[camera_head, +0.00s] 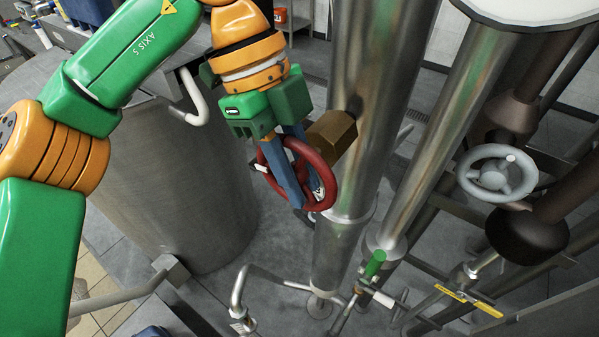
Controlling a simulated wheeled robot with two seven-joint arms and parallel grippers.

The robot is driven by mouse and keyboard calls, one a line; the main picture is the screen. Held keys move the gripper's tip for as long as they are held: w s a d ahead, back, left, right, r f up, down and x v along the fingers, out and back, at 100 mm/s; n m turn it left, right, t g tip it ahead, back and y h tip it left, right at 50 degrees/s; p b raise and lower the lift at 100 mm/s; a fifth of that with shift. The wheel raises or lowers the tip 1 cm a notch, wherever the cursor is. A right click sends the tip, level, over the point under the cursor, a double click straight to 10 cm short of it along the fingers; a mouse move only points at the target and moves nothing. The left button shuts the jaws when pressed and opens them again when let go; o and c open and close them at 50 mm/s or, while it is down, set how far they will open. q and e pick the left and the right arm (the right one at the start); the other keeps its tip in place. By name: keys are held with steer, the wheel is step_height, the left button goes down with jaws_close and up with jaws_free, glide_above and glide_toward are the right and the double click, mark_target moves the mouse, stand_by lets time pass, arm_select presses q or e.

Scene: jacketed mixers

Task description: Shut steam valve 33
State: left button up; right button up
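A red handwheel (329,181) sits on a brass valve body (333,134) against the tall steel pipe. No number is readable on it, so I cannot tell whether it is steam valve 33. My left gripper (310,196) reaches down to the wheel from above. Its two blue fingers stand apart and cross the wheel's middle, inside the rim as seen from here. I cannot tell whether they touch the rim or spokes, and they hide part of the wheel. My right gripper is out of view.
A thick steel pipe (368,80) stands right behind the valve. A grey handwheel (497,172) is on dark piping at the right. A green-handled valve (375,264) and thin pipes are low in the middle. A large steel vessel (170,185) stands at the left.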

arm_select(q)
steer(key=shift+y, duration=0.3)
jaws_close()
steer(key=shift+t+y, duration=0.8)
steer(key=shift+a+f+t+y, duration=0.1)
steer(key=shift+f+t+y, duration=0.05)
steer(key=shift+t+y, duration=1.35)
steer(key=shift+y, duration=0.4)
steer(key=o, duration=0.8)
jaws_free()
steer(key=shift+g, duration=0.3)
